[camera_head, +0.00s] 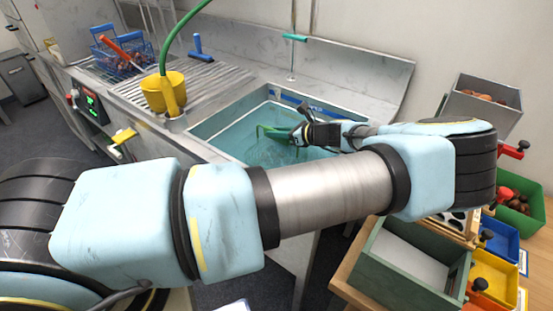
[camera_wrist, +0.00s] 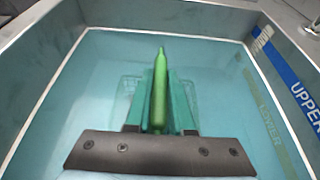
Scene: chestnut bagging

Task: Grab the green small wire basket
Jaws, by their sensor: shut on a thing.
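The small green wire basket shows as a green handle (camera_wrist: 158,95) in the wrist view, pointing away from me. My gripper (camera_wrist: 160,125) is shut on this handle, with a finger on each side of it. Below the handle, the basket's faint wire body (camera_wrist: 125,95) shows in or under the blue-green water. In the head view, my gripper (camera_head: 300,133) is over the sink (camera_head: 215,122), and the green handle (camera_head: 272,131) sticks out to its left.
The sink walls surround my gripper; a blue strip marked UPPER (camera_wrist: 295,88) runs along one wall.

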